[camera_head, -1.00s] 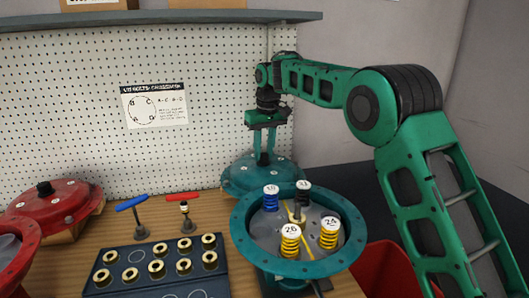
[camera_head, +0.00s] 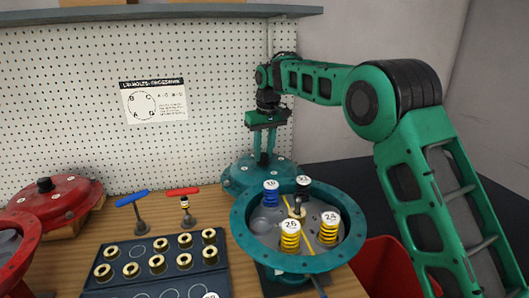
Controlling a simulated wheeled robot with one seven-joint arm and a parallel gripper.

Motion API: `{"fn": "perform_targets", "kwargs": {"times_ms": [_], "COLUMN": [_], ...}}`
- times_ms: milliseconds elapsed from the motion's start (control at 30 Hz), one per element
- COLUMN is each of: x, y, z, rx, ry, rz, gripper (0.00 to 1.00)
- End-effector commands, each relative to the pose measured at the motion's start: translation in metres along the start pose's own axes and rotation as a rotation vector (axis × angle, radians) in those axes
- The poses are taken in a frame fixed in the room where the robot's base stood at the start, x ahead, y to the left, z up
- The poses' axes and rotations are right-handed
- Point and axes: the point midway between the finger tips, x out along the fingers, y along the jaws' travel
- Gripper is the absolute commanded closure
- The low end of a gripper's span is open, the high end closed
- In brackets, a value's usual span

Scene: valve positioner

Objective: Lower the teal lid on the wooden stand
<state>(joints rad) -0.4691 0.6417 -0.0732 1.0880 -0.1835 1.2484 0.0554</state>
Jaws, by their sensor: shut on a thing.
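The teal lid (camera_head: 243,178) is at the back of the bench, behind the teal housing, seen partly past the housing's rim. My gripper (camera_head: 265,160) points straight down over the middle of the lid. It is shut on the lid's knob, which its fingers mostly cover. The lid looks level. The wooden stand under it is hidden from this view, so I cannot tell whether the lid touches it.
The open teal housing (camera_head: 238,238) holds blue, dark and yellow numbered springs. A dark tray (camera_head: 128,285) of brass rings, a blue-handled tool (camera_head: 140,212), a red-handled tool (camera_head: 186,212) and a red lid (camera_head: 60,205) stand left. A pegboard wall (camera_head: 60,110) is close behind.

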Motion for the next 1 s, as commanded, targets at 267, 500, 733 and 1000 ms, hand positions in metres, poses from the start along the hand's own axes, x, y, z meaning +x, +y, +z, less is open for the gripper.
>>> {"fn": "perform_targets", "kwargs": {"times_ms": [267, 500, 733, 1000], "x": [0.0, 0.001, 0.004, -0.024], "y": [0.0, 0.0, 0.0, 0.001], "z": [0.0, 0.0, 0.001, -0.001], "rx": [0.0, 0.0, 0.0, 0.001], "ry": [0.004, 0.003, -0.003, 0.002], "rz": [0.0, 0.0, 0.0, 0.0], "gripper": [1.0, 0.51, 0.51, 0.51]}}
